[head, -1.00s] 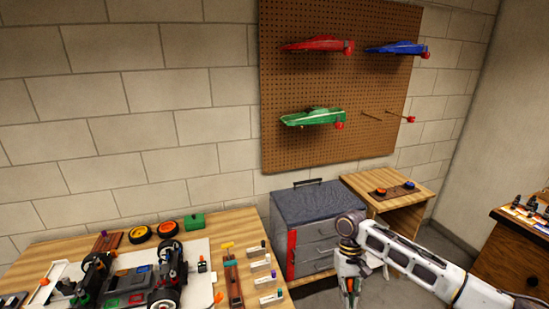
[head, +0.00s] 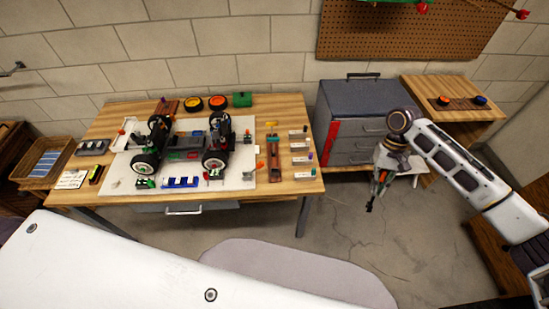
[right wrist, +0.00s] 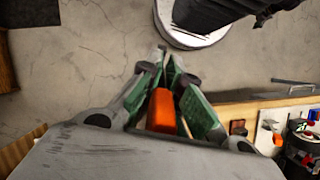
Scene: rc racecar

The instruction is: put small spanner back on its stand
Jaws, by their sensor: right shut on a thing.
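My right gripper (head: 376,190) hangs over open floor, to the right of the workbench and in front of the grey drawer cabinet. It points downward. In the right wrist view the gripper (right wrist: 168,72) is shut on an orange-handled tool, which I take to be the small spanner (right wrist: 161,110); the rest of it is mostly hidden between the green finger pads. A narrow brown wooden rack (head: 274,168), likely the spanner's stand, stands at the right of the workbench, with yellow and orange pieces by it. The gripper is well apart from it. My left gripper is not in view.
The workbench (head: 110,195) carries a car chassis (head: 185,143) on a white board and several small labelled blocks right of the rack. The grey drawer cabinet (head: 362,100) stands behind my right gripper. Open floor (head: 335,220) lies between gripper and bench.

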